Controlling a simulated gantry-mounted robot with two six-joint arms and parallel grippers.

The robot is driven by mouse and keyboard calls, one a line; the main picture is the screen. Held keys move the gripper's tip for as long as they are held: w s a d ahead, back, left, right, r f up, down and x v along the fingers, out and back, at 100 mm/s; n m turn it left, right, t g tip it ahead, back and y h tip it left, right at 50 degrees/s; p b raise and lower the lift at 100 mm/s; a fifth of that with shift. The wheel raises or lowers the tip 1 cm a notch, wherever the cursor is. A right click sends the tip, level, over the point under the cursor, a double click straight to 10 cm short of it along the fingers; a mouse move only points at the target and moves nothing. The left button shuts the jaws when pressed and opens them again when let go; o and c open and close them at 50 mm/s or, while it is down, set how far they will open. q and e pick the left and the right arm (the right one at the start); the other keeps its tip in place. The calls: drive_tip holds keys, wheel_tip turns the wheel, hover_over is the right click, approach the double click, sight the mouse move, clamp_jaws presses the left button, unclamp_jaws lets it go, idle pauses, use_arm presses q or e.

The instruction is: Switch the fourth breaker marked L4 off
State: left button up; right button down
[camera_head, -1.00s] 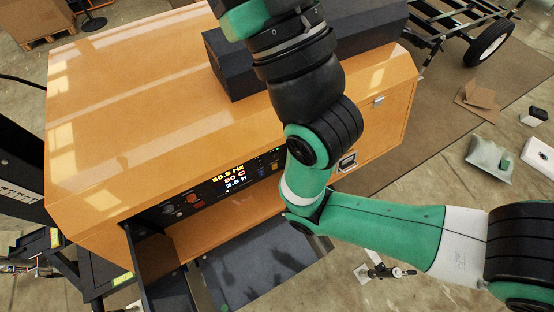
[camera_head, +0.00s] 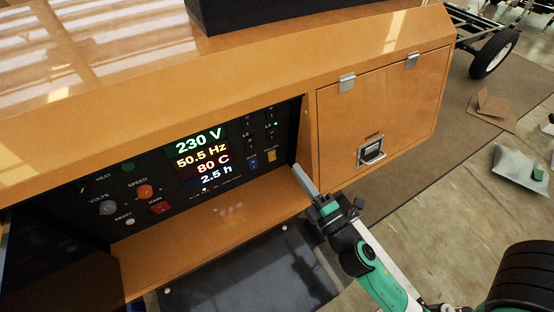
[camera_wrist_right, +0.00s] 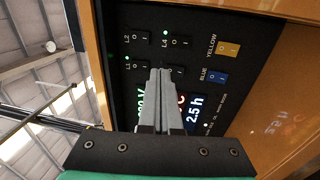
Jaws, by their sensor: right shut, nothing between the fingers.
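The breaker marked L4 (camera_wrist_right: 180,43) is a small black rocker switch on the black control panel (camera_wrist_right: 250,60). A green light glows beside its label in the right wrist view. My right gripper (camera_wrist_right: 160,73) is shut and empty, its tips pointing at the panel below L4 in that view. A breaker under L4 is partly covered by the fingers and its label is hidden. The head view shows the right gripper (camera_head: 299,170) near the panel's right end, below the small breakers. My left gripper is not in view.
Beside the breakers are a blue switch (camera_wrist_right: 217,78) and a yellow switch (camera_wrist_right: 228,47). A lit display (camera_head: 200,155) is left of them in the head view. The orange housing (camera_head: 230,225) frames the panel. A latched orange door (camera_head: 400,110) is to the right.

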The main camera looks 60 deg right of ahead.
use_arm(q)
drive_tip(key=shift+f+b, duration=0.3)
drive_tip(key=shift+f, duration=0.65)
use_arm(e)
drive_tip(key=f, duration=0.2)
drive_tip(key=shift+s+d+f, duration=0.3)
drive_tip(key=shift+s+f, duration=0.05)
drive_tip(key=shift+f, duration=0.05)
drive_tip(key=p, duration=0.4)
approach(271, 133)
drive_tip(key=x, duration=0.5)
drive_tip(key=shift+w+d+r, duration=0.15)
drive_tip(key=shift+w+d, duration=0.35)
drive_tip(key=shift+w, duration=0.25)
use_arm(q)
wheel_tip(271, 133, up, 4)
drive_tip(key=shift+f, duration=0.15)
